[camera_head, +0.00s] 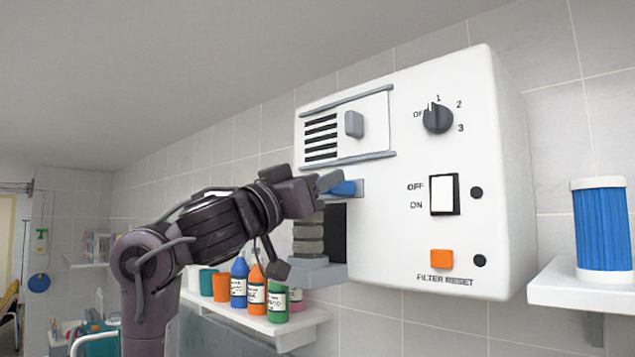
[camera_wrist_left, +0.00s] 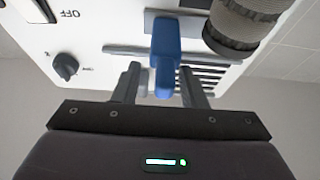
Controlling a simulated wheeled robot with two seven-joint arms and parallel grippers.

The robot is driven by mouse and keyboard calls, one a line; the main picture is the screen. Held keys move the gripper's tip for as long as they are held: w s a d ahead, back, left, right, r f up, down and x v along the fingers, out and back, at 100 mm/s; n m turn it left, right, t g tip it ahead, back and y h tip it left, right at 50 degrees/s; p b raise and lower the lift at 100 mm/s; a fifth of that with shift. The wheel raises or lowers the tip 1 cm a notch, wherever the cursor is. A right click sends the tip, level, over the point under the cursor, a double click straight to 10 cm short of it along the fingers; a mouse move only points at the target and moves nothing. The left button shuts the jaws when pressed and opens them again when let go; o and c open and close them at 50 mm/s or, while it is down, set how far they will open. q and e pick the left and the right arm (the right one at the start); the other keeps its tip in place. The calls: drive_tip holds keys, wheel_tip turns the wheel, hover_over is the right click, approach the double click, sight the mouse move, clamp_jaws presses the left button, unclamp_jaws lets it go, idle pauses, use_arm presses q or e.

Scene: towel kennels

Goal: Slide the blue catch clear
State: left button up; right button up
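The blue catch (camera_head: 343,188) sits on a grey plate on the front of the white wall box, below the vent panel. In the left wrist view the blue catch (camera_wrist_left: 165,45) sticks out toward my left gripper (camera_wrist_left: 160,75). The two fingers are open, one on each side of the catch's near end, with a visible gap to each side. In the head view my left gripper (camera_head: 328,182) is right at the catch and hides part of it. My right gripper is in neither view.
The white box (camera_head: 385,245) has a slotted vent panel (camera_head: 375,120) with a grey knob, a dial (camera_head: 437,118), a rocker switch (camera_head: 444,194) and an orange button (camera_head: 441,259). A ribbed grey column (camera_head: 308,235) stands just below the catch. Bottles (camera_head: 257,290) line a shelf; a blue filter (camera_head: 603,230) stands right.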

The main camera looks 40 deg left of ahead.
use_arm(q)
drive_tip(key=b+v, duration=0.3)
drive_tip(key=v, duration=0.4)
drive_tip(key=shift+s+f, duration=0.15)
drive_tip(key=shift+s, duration=0.25)
